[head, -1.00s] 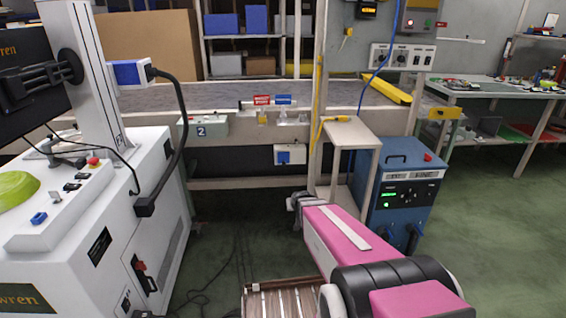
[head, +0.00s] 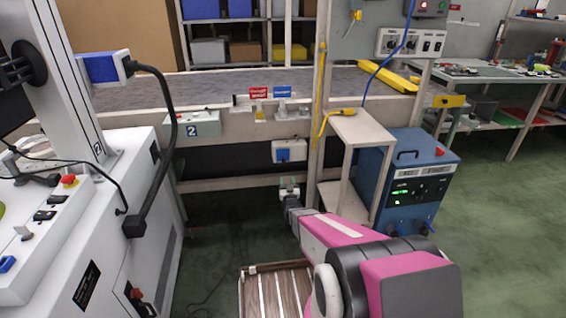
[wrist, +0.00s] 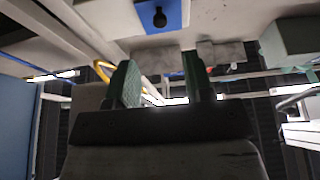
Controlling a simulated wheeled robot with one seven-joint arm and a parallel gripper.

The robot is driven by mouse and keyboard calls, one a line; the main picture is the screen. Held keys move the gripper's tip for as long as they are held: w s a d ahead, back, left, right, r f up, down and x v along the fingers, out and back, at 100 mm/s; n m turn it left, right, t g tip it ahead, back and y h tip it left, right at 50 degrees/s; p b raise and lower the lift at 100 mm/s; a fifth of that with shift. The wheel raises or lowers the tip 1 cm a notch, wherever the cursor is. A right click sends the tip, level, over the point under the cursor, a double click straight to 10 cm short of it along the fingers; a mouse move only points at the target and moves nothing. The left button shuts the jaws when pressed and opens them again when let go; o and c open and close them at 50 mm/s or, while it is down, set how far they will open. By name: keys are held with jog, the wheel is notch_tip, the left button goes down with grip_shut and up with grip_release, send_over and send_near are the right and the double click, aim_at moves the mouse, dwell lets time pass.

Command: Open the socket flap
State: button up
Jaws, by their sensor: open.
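The flap appears closed. In the wrist view a blue panel with a dark round knob, which looks like the flap (wrist: 174,15), is at the top edge, partly cut off. My gripper (head: 289,185) is below the socket in the head view, apart from it. In the wrist view its two green fingers (wrist: 160,82) are spread with nothing between them.
A blue power unit (head: 410,180) and a pale stand (head: 362,130) are close on the right. A yellow cable (head: 322,122) hangs by the post. A white machine (head: 110,230) with a thick black cable (head: 165,140) is on the left.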

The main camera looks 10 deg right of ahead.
aim_at(284, 162)
jog(key=x, duration=1)
jog(key=shift+w+r, duration=0.2)
jog(key=shift+w, duration=0.05)
grip_shut()
